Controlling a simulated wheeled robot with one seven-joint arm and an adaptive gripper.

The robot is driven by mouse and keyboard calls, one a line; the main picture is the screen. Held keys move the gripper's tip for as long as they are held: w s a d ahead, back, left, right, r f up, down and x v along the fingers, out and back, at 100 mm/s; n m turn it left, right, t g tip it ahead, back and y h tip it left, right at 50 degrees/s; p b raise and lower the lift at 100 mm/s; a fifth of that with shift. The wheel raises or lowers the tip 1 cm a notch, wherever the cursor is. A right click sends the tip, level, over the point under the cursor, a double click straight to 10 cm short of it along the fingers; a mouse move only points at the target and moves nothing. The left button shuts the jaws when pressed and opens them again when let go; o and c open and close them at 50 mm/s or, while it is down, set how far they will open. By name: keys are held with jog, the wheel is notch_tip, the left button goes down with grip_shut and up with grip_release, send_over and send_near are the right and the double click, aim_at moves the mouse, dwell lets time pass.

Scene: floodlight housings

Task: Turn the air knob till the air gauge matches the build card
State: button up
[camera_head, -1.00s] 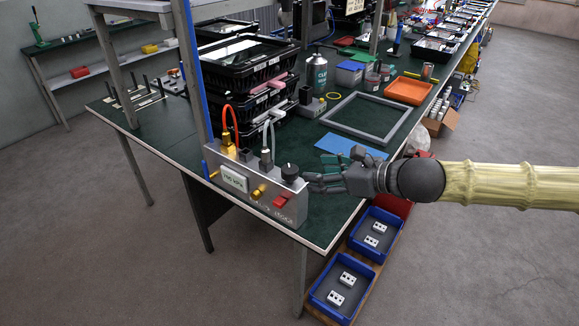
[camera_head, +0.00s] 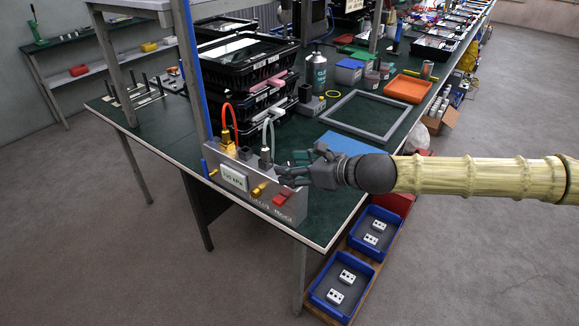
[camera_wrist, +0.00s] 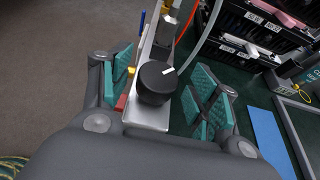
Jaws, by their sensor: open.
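The black air knob (camera_wrist: 157,82), with a white pointer mark on top, sits on the grey metal box (camera_head: 262,197) at the bench corner. In the wrist view it lies between my open gripper's teal-padded fingers (camera_wrist: 162,74), with a gap on both sides. In the head view my gripper (camera_head: 289,170) is at the right end of the box and hides the knob. A pale display (camera_head: 234,178) on the box front shows small text ending in kPa, with digits too small to read surely. I cannot make out a build card.
A red switch (camera_head: 283,197) and brass fittings (camera_head: 259,189) are on the box front. Orange and grey hoses rise from its top. Stacked black trays (camera_head: 245,80) stand behind. A blue mat (camera_head: 345,144) and grey frame (camera_head: 366,116) lie to the right.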

jog(key=shift+x, duration=0.8)
jog(key=c, duration=1)
jog(key=shift+r+g+p, duration=0.15)
jog(key=shift+g+p, duration=0.15)
jog(key=shift+p, duration=0.35)
